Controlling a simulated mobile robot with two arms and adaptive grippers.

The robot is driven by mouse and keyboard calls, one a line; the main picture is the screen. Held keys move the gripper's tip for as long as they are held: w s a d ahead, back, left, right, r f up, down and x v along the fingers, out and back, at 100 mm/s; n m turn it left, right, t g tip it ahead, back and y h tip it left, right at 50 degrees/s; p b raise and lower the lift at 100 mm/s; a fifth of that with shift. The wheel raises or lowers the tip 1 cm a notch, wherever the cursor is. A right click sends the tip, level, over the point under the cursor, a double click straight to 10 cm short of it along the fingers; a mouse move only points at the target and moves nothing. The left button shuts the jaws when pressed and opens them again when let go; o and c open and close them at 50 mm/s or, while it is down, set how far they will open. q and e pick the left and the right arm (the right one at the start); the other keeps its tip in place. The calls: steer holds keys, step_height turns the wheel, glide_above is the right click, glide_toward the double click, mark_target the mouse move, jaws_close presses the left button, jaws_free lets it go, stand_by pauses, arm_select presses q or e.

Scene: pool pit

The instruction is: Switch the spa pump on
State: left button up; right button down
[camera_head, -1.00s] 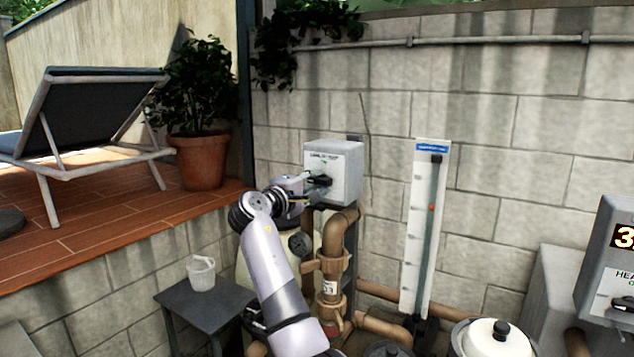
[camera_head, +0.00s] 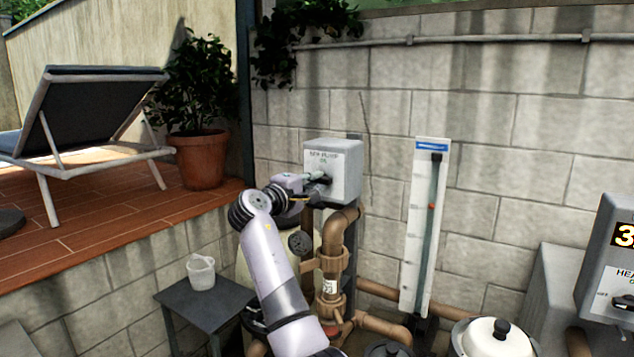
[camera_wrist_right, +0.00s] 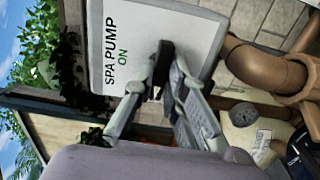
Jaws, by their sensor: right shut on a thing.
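The spa pump switch box (camera_head: 345,168) is a light grey box on a post against the block wall. In the right wrist view the box (camera_wrist_right: 150,15) has a white label reading "SPA PUMP" with a green "ON". A black switch handle (camera_wrist_right: 164,52) sticks out of its face beside the label. My right gripper (camera_head: 316,180) is at the front of the box. In the right wrist view its two fingers (camera_wrist_right: 162,80) are on either side of the black handle, shut on it. The fingers partly hide the handle. My left gripper is not in view.
Brown pipes (camera_head: 333,255) with a valve run below the box. A flow gauge board (camera_head: 416,225) stands to the right. A heater box (camera_head: 610,255) is at the far right. A small table (camera_head: 205,302) with a white bucket (camera_head: 201,274) is at the lower left.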

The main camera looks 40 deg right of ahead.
steer(key=m+b, duration=1)
steer(key=m, duration=0.8)
steer(key=shift+f, duration=0.2)
steer(key=c, duration=1.5)
jaws_free()
steer(key=shift+r, duration=0.15)
steer(key=shift+a, duration=0.1)
steer(key=shift+s+a+b, duration=0.15)
steer(key=shift+a+b, duration=0.2)
steer(key=shift+b+v, duration=0.9)
steer(key=shift+v, duration=2.2)
